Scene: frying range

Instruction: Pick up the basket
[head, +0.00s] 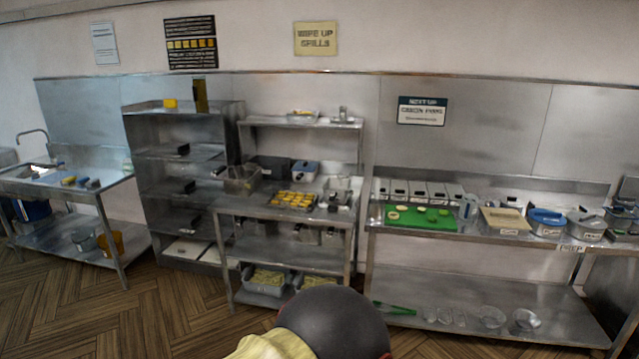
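A wire-like basket (242,181) sits at the left end of the steel middle counter (232,206). A short dark piece, perhaps its handle, sticks out at its upper left. The basket is small in the head view, and I cannot tell what is inside it. My gripper is not in view. A dark rounded part of my arm shows at the bottom middle, well in front of the counter and apart from the basket.
A tray of yellow food (293,200) lies right of the basket. Dark shelving (158,160) stands to the left. A prep table with a green board (421,217) stands to the right. Wooden floor (120,310) is open at the front left.

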